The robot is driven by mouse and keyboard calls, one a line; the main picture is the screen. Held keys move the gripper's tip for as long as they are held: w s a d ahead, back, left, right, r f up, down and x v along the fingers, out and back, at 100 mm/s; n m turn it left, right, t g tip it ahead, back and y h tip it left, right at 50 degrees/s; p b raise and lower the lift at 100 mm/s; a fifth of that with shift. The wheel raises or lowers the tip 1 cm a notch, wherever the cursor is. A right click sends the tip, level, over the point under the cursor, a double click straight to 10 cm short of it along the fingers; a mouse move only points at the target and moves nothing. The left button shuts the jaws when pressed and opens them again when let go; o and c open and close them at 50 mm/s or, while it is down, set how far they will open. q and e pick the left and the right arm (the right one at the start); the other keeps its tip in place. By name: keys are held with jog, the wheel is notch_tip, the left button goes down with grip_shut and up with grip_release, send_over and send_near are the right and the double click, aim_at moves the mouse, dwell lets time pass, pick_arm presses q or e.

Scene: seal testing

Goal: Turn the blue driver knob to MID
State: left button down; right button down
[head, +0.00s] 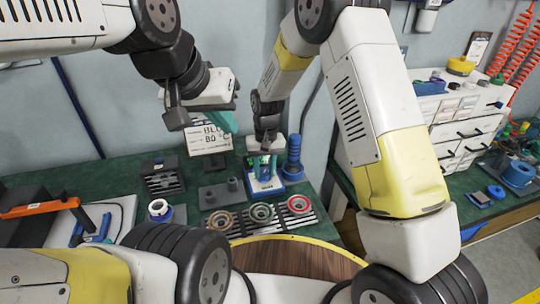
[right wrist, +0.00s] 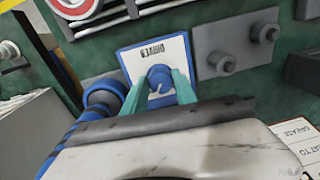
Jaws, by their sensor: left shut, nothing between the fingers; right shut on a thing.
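The blue driver knob (right wrist: 159,75) sits on a white plate with a blue edge (right wrist: 138,58), seen in the right wrist view. A pale pointer line on the knob faces the lower edge of that view. Small dark print on the plate is too small to read. My right gripper (right wrist: 161,88) is shut on the knob, one teal finger on each side. In the head view my right gripper (head: 265,160) is over the blue-and-white driver unit (head: 264,184) and largely hides the knob. My left gripper (head: 231,123) is shut and empty, raised in front of the sign board.
A blue stepped cylinder (head: 293,158) stands right beside the unit. A grey block with pegs (head: 220,193) is to its left. Several ringed parts (head: 261,212) lie in front. A white sign board (head: 208,139) stands behind. Green bench (head: 120,170) shows between items.

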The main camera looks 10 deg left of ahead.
aim_at(265, 173)
jog(key=shift+m, duration=0.5)
jog(key=c, duration=1)
grip_release()
jog(key=shift+r, duration=0.1)
notch_tip(265, 173, up, 8)
jog(key=shift+w+d+f, duration=0.1)
jog(key=shift+d+f, duration=0.05)
jog(key=shift+f, duration=0.05)
